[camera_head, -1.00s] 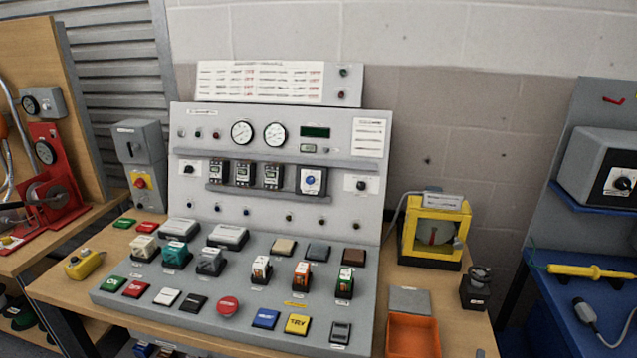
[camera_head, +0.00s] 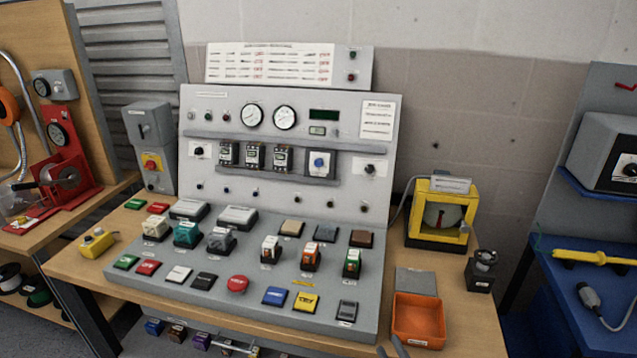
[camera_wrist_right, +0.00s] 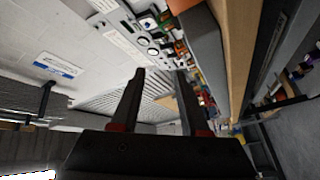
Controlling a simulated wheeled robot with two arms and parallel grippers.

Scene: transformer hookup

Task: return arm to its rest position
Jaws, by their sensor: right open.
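The tips of my right gripper (camera_head: 391,348) show at the bottom edge of the head view, just left of the orange tray. In the right wrist view the two dark fingers of my right gripper (camera_wrist_right: 160,74) stand wide apart, with nothing between them. The rest of the right arm is out of the head view. My left gripper is not in view. The grey control console (camera_head: 240,268) stands on the wooden table, with gauges, breakers, colored blocks and buttons.
The orange tray (camera_head: 419,333) and a grey plate (camera_head: 415,283) lie right of the console. A yellow-framed device (camera_head: 439,242) and a small dark part (camera_head: 481,272) stand behind them. A yellow pendant (camera_head: 97,243) is at the table's left. A blue bench (camera_head: 585,290) is at right.

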